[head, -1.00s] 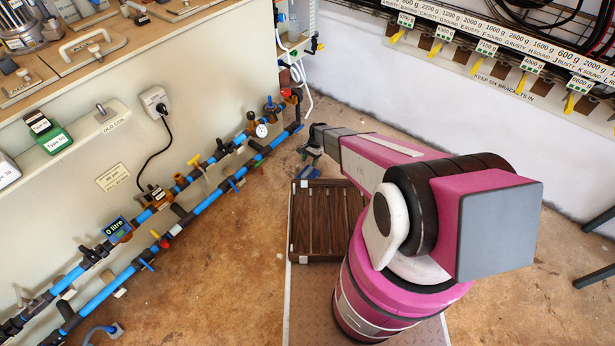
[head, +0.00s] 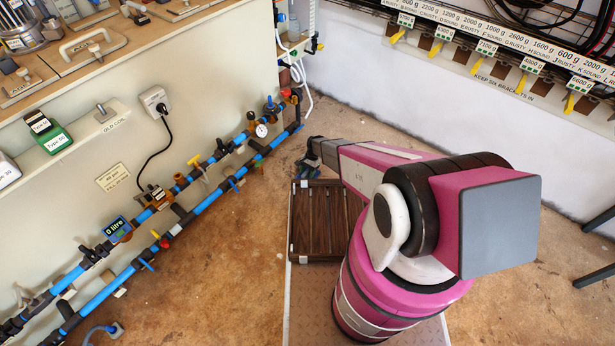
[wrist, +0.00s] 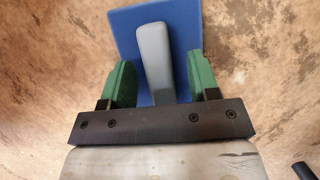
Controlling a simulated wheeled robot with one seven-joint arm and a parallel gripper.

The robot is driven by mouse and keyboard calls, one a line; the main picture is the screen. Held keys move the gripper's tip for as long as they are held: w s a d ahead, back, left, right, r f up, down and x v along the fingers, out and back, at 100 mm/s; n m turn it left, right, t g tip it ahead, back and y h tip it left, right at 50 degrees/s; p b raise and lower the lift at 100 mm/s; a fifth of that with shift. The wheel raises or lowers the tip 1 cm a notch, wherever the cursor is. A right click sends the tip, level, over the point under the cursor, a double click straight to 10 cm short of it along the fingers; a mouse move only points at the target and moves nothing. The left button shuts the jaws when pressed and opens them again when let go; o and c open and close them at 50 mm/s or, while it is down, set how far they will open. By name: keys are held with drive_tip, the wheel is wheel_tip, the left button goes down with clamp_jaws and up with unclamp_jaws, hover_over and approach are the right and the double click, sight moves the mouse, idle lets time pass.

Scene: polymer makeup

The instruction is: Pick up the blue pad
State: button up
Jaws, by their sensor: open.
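The blue pad (wrist: 186,28) lies flat below my gripper in the wrist view, with a grey upright handle (wrist: 154,58) on it. My gripper (wrist: 159,60) is open, its two green fingers on either side of the handle. I see gaps between the handle and both fingers, so they do not grip it. In the head view my gripper (head: 308,166) is low over the floor, in front of the wall pipes.
A dark slatted wooden tray (head: 325,222) on my base is close to the gripper. Blue pipes with valves (head: 215,160) run along the bench front to the left. Brown floor (head: 225,260) is open between pipes and base. A dark rod end (wrist: 304,171) shows at the wrist view's lower right.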

sight(306, 173)
drive_tip(key=shift+f, duration=0.1)
drive_tip(key=c, duration=1)
drive_tip(key=shift+r, duration=0.75)
wheel_tip(306, 173, up, 3)
drive_tip(key=shift+s+f, duration=0.1)
drive_tip(key=s+a+r, duration=0.2)
drive_tip(key=a, duration=0.1)
drive_tip(key=s+a+r, duration=0.2)
drive_tip(key=a, duration=0.1)
drive_tip(key=s+a+r, duration=0.3)
